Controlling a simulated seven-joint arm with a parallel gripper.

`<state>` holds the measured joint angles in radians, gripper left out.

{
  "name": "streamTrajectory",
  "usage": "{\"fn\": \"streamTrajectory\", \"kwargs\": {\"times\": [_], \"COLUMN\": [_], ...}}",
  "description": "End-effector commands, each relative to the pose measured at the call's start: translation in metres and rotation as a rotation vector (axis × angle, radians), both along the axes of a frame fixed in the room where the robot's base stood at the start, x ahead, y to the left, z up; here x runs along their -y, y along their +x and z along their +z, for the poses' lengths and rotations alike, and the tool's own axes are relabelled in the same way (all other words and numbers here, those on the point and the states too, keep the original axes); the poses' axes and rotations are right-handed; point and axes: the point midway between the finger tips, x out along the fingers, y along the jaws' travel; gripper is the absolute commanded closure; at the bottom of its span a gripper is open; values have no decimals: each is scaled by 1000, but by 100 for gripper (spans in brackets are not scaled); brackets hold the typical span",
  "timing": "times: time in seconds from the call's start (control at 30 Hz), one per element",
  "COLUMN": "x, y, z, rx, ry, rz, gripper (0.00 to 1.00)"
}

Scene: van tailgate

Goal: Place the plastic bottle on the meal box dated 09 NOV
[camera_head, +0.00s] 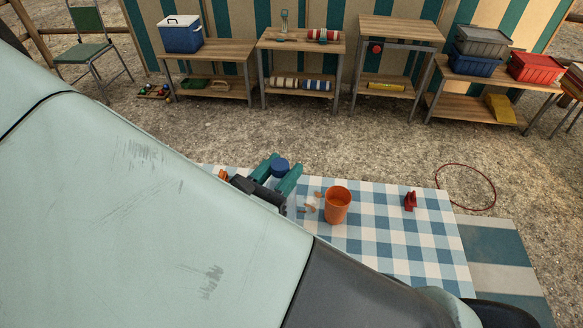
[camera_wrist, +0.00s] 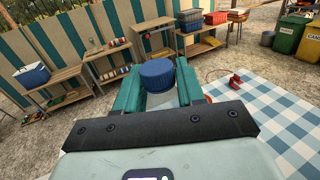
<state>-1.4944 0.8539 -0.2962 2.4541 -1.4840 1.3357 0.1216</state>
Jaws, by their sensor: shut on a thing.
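My gripper (camera_head: 276,174) has teal fingers and is shut on the plastic bottle, whose blue cap (camera_head: 281,164) shows between the fingertips. In the wrist view the blue cap (camera_wrist: 157,74) stands up between the two teal fingers (camera_wrist: 160,90). Part of a clear bottle body shows below the fingers in the head view, beside the orange cup. I cannot tell whether the bottle touches the table. No meal box or date label can be read in either view; my arm hides the left part of the table.
An orange cup (camera_head: 337,206) stands just right of the bottle on the blue checked cloth (camera_head: 400,235). A small red object (camera_head: 410,201) lies farther right. The cloth's right part is clear. A red hoop (camera_head: 467,187) lies on the ground. Benches with a blue cooler (camera_head: 181,36) and crates stand behind.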

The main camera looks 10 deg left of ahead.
Motion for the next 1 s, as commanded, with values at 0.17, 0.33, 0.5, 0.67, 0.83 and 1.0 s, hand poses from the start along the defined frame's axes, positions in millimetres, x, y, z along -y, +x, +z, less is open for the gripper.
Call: {"fn": "streamTrajectory", "kwargs": {"times": [0.17, 0.33, 0.5, 0.67, 0.83, 1.0], "x": [0, 0, 0, 1, 1, 0], "y": [0, 0, 1, 1, 1, 1], "z": [-28, -42, -67, -75, -75, -78], "rx": [0, 0, 0, 0, 1, 1], "ry": [-3, -2, -3, 1, 2, 2], "rz": [0, -1, -1, -1, -2, -1], "gripper": [100, 100, 100, 100, 100, 59]}}
